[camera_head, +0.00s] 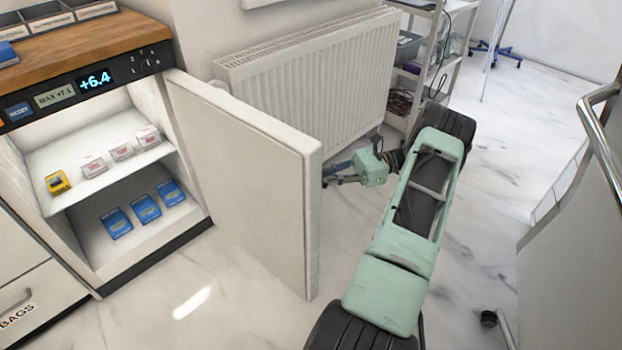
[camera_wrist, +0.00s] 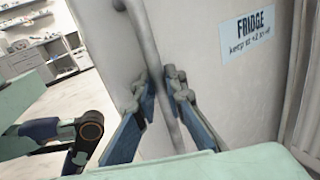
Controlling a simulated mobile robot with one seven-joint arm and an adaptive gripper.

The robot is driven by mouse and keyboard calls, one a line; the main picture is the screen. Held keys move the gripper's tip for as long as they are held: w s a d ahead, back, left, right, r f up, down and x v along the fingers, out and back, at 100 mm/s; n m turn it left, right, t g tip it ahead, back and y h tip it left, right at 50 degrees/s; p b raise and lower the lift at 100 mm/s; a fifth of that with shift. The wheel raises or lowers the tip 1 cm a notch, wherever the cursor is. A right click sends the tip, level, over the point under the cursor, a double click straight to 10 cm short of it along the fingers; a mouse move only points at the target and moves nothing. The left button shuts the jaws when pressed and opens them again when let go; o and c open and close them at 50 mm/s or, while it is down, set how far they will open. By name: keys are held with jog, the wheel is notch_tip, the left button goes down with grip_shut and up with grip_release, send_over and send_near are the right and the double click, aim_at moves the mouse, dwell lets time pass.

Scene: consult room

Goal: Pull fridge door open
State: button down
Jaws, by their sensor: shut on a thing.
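The fridge door (camera_head: 250,180) stands wide open, swung out to the right of the fridge cabinet (camera_head: 100,170). In the wrist view the outer face of the door (camera_wrist: 215,90) carries a label reading FRIDGE (camera_wrist: 252,30) and a vertical bar handle (camera_wrist: 150,60). My gripper (camera_head: 335,175) is at the door's outer side, near its free edge. In the wrist view my gripper (camera_wrist: 168,95) has its fingers on both sides of the handle and is shut on it. The handle is hidden behind the door in the head view.
Boxes (camera_head: 122,150) stand on the fridge shelves. A radiator (camera_head: 310,80) is on the wall behind the door. A wire shelf rack (camera_head: 425,60) stands at the back. A metal-railed item (camera_head: 590,150) is at the right. The floor before the fridge is clear.

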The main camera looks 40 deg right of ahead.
jog(key=shift+w+d+r, duration=0.1)
jog(key=shift+w+d, duration=0.1)
jog(key=shift+d, duration=0.35)
jog(key=shift+w+d+r, duration=0.1)
jog(key=shift+w+d, duration=0.05)
jog(key=shift+d, duration=0.35)
jog(key=shift+w, duration=0.1)
jog(key=c, duration=2)
grip_release()
jog(key=shift+w, duration=0.1)
jog(key=shift+f, duration=0.1)
jog(key=shift+v, duration=3.8)
jog(key=shift+a, duration=0.1)
